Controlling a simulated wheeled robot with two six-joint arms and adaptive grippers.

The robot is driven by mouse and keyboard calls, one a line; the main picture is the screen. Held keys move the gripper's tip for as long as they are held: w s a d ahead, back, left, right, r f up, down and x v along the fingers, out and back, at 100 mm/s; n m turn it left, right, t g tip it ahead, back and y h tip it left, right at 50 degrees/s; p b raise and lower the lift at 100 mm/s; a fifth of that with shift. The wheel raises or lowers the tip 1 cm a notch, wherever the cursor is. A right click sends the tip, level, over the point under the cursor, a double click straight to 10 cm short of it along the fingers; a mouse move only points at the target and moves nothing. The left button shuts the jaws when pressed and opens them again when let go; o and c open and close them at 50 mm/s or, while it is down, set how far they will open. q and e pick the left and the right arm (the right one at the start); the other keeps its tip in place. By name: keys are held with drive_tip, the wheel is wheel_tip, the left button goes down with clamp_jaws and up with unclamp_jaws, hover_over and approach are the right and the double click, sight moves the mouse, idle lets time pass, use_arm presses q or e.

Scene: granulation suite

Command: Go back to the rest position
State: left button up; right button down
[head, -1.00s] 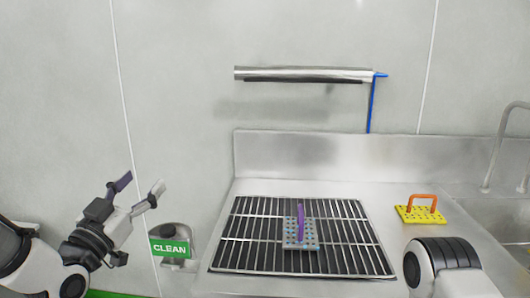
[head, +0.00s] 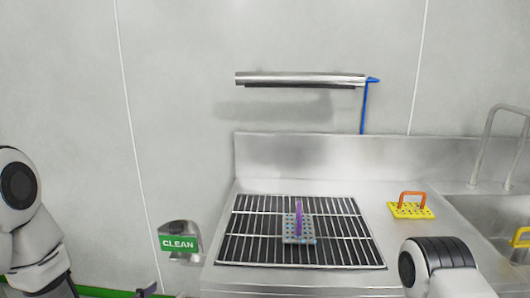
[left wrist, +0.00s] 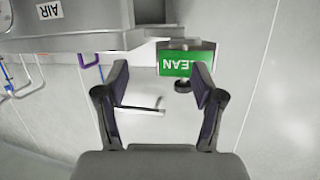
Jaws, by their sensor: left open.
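My left gripper (left wrist: 161,95) is open in the left wrist view, with nothing between its two dark fingers. In the head view my left arm is at the left edge, and only a small dark tip, perhaps of that gripper, shows at the bottom edge. Part of my right arm shows at the lower right of the head view; its gripper is out of frame.
A steel bench has a wire rack (head: 250,250) bearing a grey perforated block with a purple handle (head: 299,218). A yellow block with an orange handle (head: 411,207) lies right, near the sink. A green CLEAN sign (head: 178,243) is left; it also shows in the left wrist view (left wrist: 184,64).

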use_arm(q)
drive_tip(key=s+f+g+y+p, duration=0.1)
drive_tip(key=s+f+g, duration=0.55)
drive_tip(key=f, duration=0.65)
drive_tip(key=s+f+n+g+y, duration=0.1)
drive_tip(key=s+f+g, duration=0.1)
drive_tip(key=s, duration=0.5)
drive_tip(key=s+a+f+n+g+y+p, duration=0.1)
drive_tip(key=s+f+n+g, duration=0.1)
drive_tip(key=s+f, duration=0.3)
drive_tip(key=s+a+f+n+g, duration=0.1)
drive_tip(key=s+f+g, duration=0.3)
drive_tip(key=s, duration=0.7)
drive_tip(key=shift+s+a+y, duration=0.25)
drive_tip(key=shift+y, duration=0.15)
